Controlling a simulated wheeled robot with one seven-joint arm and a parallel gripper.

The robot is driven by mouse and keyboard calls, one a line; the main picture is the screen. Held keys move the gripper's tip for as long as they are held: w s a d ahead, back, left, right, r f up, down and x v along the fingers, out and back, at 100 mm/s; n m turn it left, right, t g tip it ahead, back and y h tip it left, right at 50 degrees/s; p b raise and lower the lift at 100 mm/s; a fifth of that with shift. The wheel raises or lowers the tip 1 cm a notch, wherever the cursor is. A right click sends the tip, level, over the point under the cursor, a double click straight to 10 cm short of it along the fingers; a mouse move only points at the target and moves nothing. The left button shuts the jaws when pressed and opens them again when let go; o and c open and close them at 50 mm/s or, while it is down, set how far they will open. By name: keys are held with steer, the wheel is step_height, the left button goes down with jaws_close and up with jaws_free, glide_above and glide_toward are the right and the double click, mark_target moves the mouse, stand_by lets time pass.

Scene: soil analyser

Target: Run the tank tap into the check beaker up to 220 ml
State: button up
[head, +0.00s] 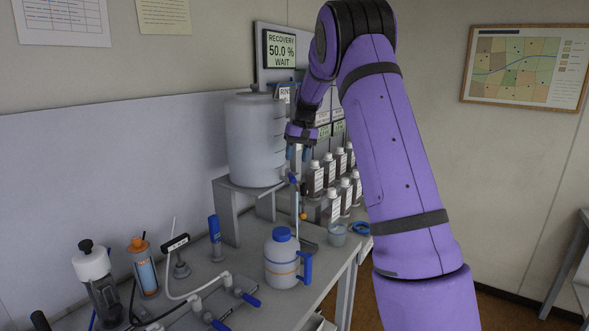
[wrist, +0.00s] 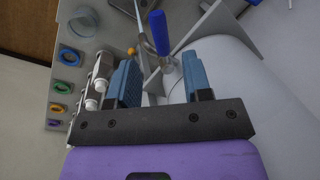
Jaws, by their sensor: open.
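The white tank (head: 252,145) stands on a grey stand at the back of the bench. Its tap has a blue lever, which shows in the wrist view (wrist: 158,32) just beyond and between my fingertips. My gripper (head: 297,170) is beside the tank's right side, pointing down, open and holding nothing; both fingers show in the wrist view (wrist: 163,75). A small clear beaker (head: 337,234), probably the check beaker, stands near the bench's right edge. It also seems to show in the wrist view (wrist: 83,20). Its level and marks are too small to read.
A white jug (head: 283,264) with blue lid and handle stands in front of the stand (head: 228,205). Several labelled bottles (head: 331,208) stand behind the beaker, beside a blue ring (head: 360,228). A screen (head: 280,49) reads "RECOVERY 50.0 % WAIT". Tubing and blue-handled valves crowd the left front.

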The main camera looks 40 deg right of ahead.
steer(key=shift+s+d+r, duration=0.1)
steer(key=shift+d+r, duration=0.1)
steer(key=shift+r, duration=0.85)
steer(key=shift+s+d+r, duration=0.1)
steer(key=shift+d+r, duration=0.1)
steer(key=shift+r, duration=0.85)
steer(key=s+a+r+n+t, duration=0.1)
steer(key=s+a+r, duration=0.4)
steer(key=s+a, duration=0.35)
steer(key=s+a+r+n+t, duration=0.1)
steer(key=s+a+r, duration=0.4)
steer(key=s+a, duration=0.3)
steer(key=s+a+f, duration=0.2)
steer(key=s, duration=0.6)
steer(key=s+a+f+n+t+h, duration=0.1)
steer(key=s+a+f, duration=0.1)
steer(key=s, duration=0.6)
steer(key=s+a+f+n+t+h, duration=0.1)
steer(key=s+a+f, duration=0.1)
steer(key=s+a, duration=0.2)
steer(key=s, duration=0.3)
steer(key=shift+s+f, duration=0.25)
steer(key=shift+s, duration=0.15)
